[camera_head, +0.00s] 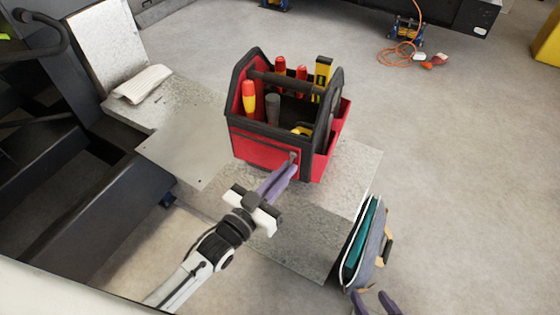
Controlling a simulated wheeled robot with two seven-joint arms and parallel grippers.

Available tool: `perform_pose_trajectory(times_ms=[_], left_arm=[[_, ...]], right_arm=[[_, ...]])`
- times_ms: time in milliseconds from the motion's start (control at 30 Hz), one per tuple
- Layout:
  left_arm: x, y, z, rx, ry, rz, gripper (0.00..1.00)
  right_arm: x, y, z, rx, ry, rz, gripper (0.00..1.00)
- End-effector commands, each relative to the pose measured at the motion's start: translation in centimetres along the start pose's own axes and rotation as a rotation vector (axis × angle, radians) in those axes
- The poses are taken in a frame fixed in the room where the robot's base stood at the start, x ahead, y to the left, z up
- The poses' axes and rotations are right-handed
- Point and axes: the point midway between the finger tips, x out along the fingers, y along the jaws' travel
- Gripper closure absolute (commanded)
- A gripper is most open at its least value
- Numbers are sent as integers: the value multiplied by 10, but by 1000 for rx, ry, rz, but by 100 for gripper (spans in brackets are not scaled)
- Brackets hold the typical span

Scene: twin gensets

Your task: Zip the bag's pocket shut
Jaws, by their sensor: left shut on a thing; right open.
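The red and black tool bag (250,85) stands upright on a grey metal plate, with several tools in its open top. Its red front pocket (262,150) faces me, with a dark zip line along its upper edge. My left gripper (293,164) has its purple fingers shut at the right end of that line, at the bag's front right corner. The zip pull is hidden between the fingertips, and the picture is too small to tell how far the zip is closed. My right gripper (375,302) is open and empty at the bottom edge, below the blue-grey case.
The blue-grey case (378,235) with a teal inside stands at the plate's right edge. The speckled metal plate (300,235) is bare in front of the bag. A white ribbed object (143,84) lies at the left. An orange cable (398,55) lies on the floor behind.

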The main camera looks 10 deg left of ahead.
Motion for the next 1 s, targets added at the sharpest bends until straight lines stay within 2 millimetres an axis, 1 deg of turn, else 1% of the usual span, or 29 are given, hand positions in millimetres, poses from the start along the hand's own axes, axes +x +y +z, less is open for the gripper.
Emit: perform_pose_trajectory(times_ms=[67, 267, 300, 367, 400, 433, 733, 867, 1000], left_arm=[[-2, 1, 0, 1, 1, -4, 100], [-2, 0, 0, 2, 2, -4, 100], [-2, 0, 0, 2, 2, -4, 93], [-2, 0, 0, 1, 2, -3, 83], [-1, 1, 0, 1, 2, -2, 76], [-1, 1, 0, 1, 2, -2, 74], [-3, 0, 0, 1, 1, -2, 74], [-17, 0, 1, 1, -2, -2, 74], [-44, 0, 1, 1, -2, -2, 74]], right_arm=[[0, 0, 2, 2, -5, 0, 57], [0, 0, 2, 3, -3, 0, 57], [0, 0, 1, 3, -2, 0, 57], [0, 0, 1, 3, -1, 0, 57], [0, 0, 1, 3, -1, 0, 57], [0, 0, 0, 4, -1, 0, 57], [-1, 0, 0, 4, -1, 1, 57], [-2, 0, -1, 4, -1, 1, 57], [-3, 0, -2, 4, 0, 1, 57]])
